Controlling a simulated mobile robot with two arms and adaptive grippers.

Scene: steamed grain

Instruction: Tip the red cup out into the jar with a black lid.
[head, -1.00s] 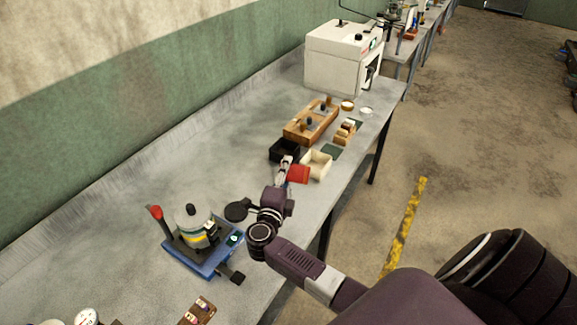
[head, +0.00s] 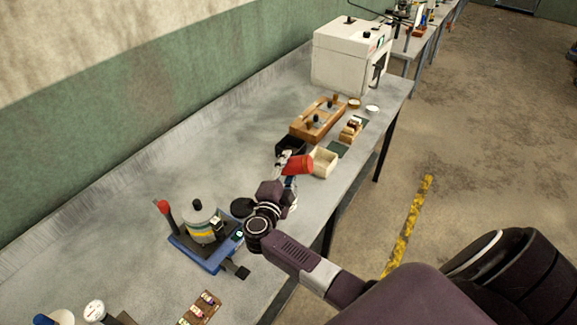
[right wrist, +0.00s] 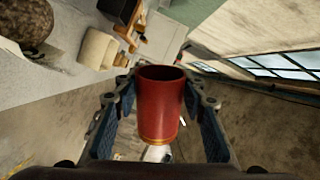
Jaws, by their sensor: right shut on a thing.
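My right gripper (head: 286,160) is shut on the red cup (head: 299,165) and holds it up over the bench, by the black and cream boxes. The cup looks tilted in the head view. In the right wrist view the cup (right wrist: 161,105) sits between the two fingers; its mouth shows but its contents are too dark to tell. A pale jar-like vessel with a black knob (head: 202,218) stands on a blue device. A round black disc (head: 242,207) lies beside it; I cannot tell which of these belongs to the black-lidded jar. My left gripper is out of view.
A black box (head: 290,146) and a cream box (head: 323,161) stand near the cup. A wooden rack (head: 318,120) and a white oven-like machine (head: 347,58) are farther back. A rack of small vials (head: 199,308) lies in front. The bench's left middle is clear.

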